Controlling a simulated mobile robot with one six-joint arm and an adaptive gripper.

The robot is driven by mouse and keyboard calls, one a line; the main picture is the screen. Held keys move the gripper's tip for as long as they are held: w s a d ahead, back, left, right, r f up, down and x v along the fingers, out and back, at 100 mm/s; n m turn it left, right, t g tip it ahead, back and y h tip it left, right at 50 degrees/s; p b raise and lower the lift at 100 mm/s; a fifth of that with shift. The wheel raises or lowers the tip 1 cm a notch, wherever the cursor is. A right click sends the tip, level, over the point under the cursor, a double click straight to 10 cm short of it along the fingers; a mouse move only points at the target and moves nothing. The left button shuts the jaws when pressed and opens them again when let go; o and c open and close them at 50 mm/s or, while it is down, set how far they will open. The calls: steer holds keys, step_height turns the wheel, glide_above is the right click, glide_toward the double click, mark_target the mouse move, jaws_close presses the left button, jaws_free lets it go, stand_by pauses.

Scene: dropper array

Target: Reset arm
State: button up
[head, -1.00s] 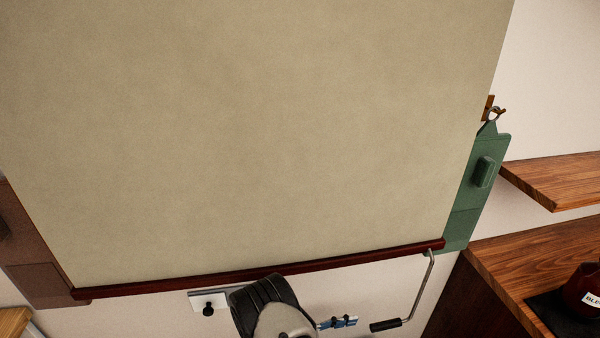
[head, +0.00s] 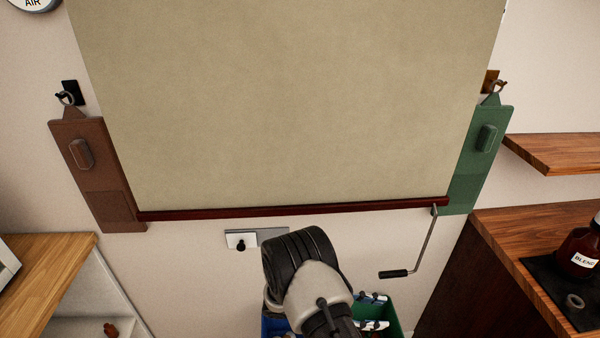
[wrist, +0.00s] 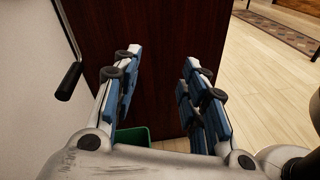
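My arm rises from the bottom of the head view, in front of the wall below a large beige hanging sheet (head: 290,100). In the wrist view my gripper (wrist: 160,90) has its two blue-padded fingers spread apart. Nothing shows between them except the dark wooden cabinet side (wrist: 150,40) behind. In the head view the fingers are mostly hidden by my arm; blue and white parts show at its right.
A crank handle (head: 395,273) hangs at the sheet's lower right. Brown (head: 95,170) and green (head: 475,160) boards flank the sheet. A green bin (head: 390,315) stands below. Wooden counters (head: 45,260) stand left and right, the right one with a brown bottle (head: 580,255).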

steer(key=s+r+m+g+y, duration=0.1)
steer(key=s+r+m+y, duration=0.3)
steer(key=r, duration=0.6)
steer(key=s+r+m+g+y, duration=0.1)
steer(key=s+r+m+y, duration=0.35)
steer(key=r, duration=0.45)
steer(key=s+a+r+m+t+y, duration=0.2)
steer(key=s+r+t+y, duration=0.1)
steer(key=s+r+y, duration=0.1)
steer(key=s+a+r+m+t+y, duration=0.2)
steer(key=s+r, duration=0.4)
steer(key=s, duration=0.3)
steer(key=m+t+y, duration=0.1)
steer(key=t+y, duration=0.1)
steer(key=shift+s+a+m+t, duration=0.25)
steer(key=shift+a+m+t, duration=0.05)
steer(key=shift+a+m, duration=0.1)
